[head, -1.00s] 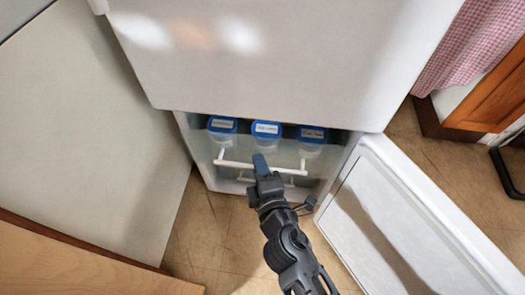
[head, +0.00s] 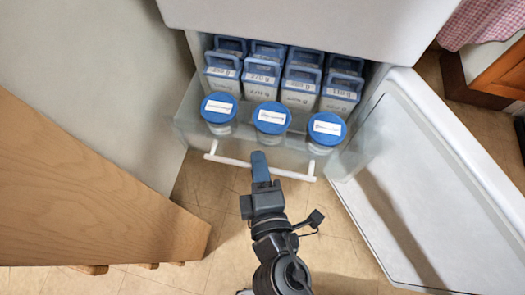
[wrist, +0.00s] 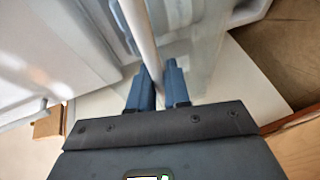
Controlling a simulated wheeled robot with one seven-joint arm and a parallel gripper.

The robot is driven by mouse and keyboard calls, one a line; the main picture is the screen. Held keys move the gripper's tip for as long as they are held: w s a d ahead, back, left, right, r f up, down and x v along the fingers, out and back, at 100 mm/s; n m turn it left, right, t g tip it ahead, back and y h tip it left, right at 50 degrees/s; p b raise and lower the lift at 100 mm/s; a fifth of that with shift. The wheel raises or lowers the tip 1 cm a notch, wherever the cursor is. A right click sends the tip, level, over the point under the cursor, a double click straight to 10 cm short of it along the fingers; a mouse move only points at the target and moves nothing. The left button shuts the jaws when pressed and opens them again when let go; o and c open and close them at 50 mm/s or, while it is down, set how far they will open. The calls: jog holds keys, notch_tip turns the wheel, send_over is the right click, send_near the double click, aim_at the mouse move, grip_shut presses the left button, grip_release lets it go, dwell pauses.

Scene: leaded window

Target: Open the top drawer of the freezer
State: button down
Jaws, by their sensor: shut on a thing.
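The freezer's top drawer (head: 190,128) is pulled out, showing several jars and containers inside. Its white bar handle (head: 232,161) runs along the front. My gripper (head: 260,160) is at the middle of this handle. In the wrist view, the handle (wrist: 146,40) passes between the two blue fingers of my gripper (wrist: 159,85), which is shut on it. The freezer door (head: 425,180) stands wide open to the right.
Three blue-lidded jars (head: 271,118) stand at the drawer's front, with several labelled, blue-topped containers (head: 299,90) behind. Wooden furniture (head: 100,190) is at the lower left. Tiled floor (head: 200,245) is clear around my arm. A checked pink cloth hangs at the upper right.

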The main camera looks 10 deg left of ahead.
jog(key=shift+s, duration=0.7)
jog(key=c, duration=1.4)
grip_release()
jog(key=shift+c, duration=0.2)
jog(key=shift+s, duration=0.1)
jog(key=v, duration=0.7)
jog(key=shift+s+b, duration=0.3)
jog(key=shift+b, duration=0.1)
jog(key=shift+d, duration=0.15)
